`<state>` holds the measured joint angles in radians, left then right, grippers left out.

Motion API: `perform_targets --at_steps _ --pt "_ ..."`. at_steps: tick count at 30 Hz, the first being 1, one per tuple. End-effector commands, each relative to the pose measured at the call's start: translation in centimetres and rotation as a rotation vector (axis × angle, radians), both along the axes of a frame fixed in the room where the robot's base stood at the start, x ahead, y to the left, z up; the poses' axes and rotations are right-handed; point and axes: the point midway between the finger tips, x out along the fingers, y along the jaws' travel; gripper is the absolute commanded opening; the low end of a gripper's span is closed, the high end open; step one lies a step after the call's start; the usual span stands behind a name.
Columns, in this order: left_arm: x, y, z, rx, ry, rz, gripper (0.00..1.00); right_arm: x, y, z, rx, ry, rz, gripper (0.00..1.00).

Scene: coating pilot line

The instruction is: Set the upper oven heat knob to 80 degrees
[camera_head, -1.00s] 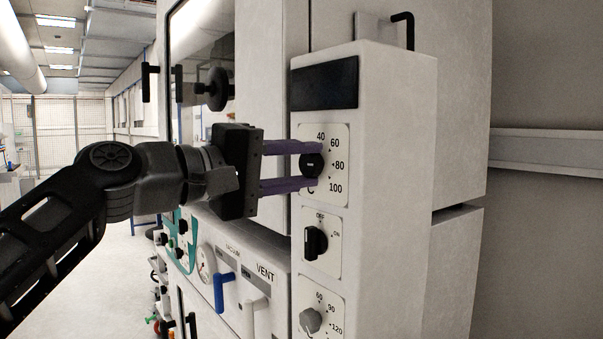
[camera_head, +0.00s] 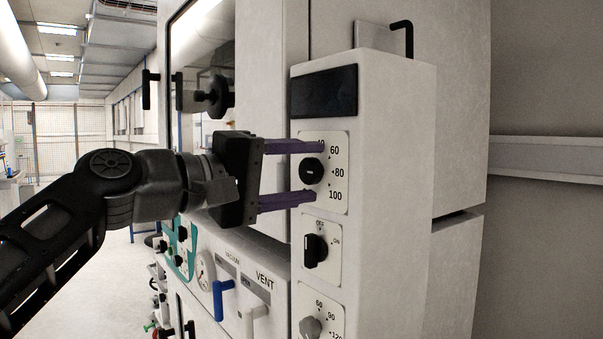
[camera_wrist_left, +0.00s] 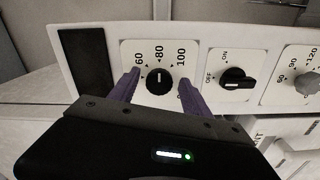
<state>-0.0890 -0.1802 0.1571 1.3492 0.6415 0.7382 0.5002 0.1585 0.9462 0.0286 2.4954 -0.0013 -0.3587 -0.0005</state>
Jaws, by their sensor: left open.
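The upper oven heat knob (camera_head: 312,171) is a round black knob on a white dial plate marked 40, 60, 80 and 100, below a dark display. It also shows in the left wrist view (camera_wrist_left: 160,80), where its short white mark appears in line with the 80. My left gripper (camera_head: 318,170) has purple fingers, open, one above and one below the knob in the head view. In the left wrist view the fingers (camera_wrist_left: 159,78) stand on either side of it, with visible gaps. My right gripper is not in view.
Below the dial are a black OFF/ON switch (camera_head: 315,245) and a grey lower knob (camera_head: 310,327). A blue handle (camera_head: 222,298) and a white handle (camera_head: 254,318) stick out at the lower left. A black bent handle (camera_head: 404,32) sits above the panel.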

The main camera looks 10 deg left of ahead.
Motion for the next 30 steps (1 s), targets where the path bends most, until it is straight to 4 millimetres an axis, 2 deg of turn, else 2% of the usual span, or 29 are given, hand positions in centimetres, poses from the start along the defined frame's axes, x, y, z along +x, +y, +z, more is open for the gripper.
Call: perform_targets --at_steps 7,19,30 --pt "-1.0 0.9 0.0 -0.001 -0.003 0.003 0.56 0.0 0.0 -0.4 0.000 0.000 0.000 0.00" --pt "-5.5 4.6 0.0 -0.001 -0.001 0.001 0.56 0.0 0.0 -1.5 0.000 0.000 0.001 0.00" --pt "-6.0 5.0 0.0 0.000 0.000 0.000 0.56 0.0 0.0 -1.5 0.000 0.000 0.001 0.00"
